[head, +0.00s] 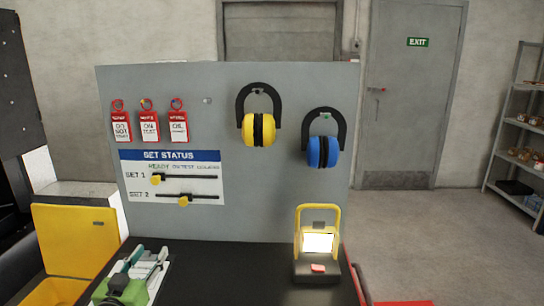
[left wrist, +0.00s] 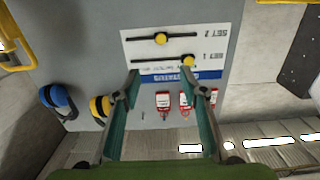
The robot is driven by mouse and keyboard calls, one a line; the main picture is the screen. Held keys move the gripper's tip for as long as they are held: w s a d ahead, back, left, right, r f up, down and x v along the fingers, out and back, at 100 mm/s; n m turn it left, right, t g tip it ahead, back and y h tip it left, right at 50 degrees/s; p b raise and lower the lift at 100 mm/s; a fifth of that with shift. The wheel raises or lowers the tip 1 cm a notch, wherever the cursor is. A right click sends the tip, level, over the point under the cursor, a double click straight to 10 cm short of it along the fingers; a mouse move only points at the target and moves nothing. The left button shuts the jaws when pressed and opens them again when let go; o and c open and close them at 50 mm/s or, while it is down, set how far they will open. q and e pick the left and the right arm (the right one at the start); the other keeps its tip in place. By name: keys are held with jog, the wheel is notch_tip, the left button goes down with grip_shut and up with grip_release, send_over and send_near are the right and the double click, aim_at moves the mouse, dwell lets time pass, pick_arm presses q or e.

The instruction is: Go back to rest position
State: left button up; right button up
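My left gripper (head: 150,254) is at the bottom left of the head view, in front of the grey board (head: 230,180) and low beneath its status panel (head: 205,185). In the left wrist view, the left gripper (left wrist: 162,78) has its two fingers spread apart with nothing between them, so it is open and empty. The board shows upside down there, some way beyond the fingertips. My right gripper shows in neither view.
Red tags (head: 149,128), yellow earmuffs (head: 258,130) and blue earmuffs (head: 323,152) hang on the board. A yellow-framed lamp (head: 318,243) stands on the dark tabletop (head: 235,275). A yellow bin (head: 75,240) is at left. Floor at right (head: 415,240) is clear before the shelves (head: 515,140).

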pick_arm(q)
jog(key=s+d+f+m+g, duration=0.1)
jog(key=s+d+f+g, duration=0.3)
jog(key=s+f, duration=0.45)
jog(key=s+d+f+g, duration=0.3)
jog(key=s+d+f, duration=0.1)
jog(key=s+f, duration=0.45)
jog(key=s+d+f+g, duration=0.2)
jog(key=s+f+g, duration=0.15)
jog(key=s, duration=0.75)
jog(key=s+d+f+g, duration=0.15)
jog(key=s+g, duration=0.25)
jog(key=s, duration=0.8)
notch_tip(320, 180, down, 25)
jog(key=g, duration=0.1)
jog(key=s+a+f+m+g, duration=0.1)
jog(key=s+a+f, duration=0.2)
jog(key=s+f, duration=1.4)
jog(key=shift+s+f+y, duration=0.3)
jog(key=shift+s+f, duration=0.1)
jog(key=shift+s, duration=0.1)
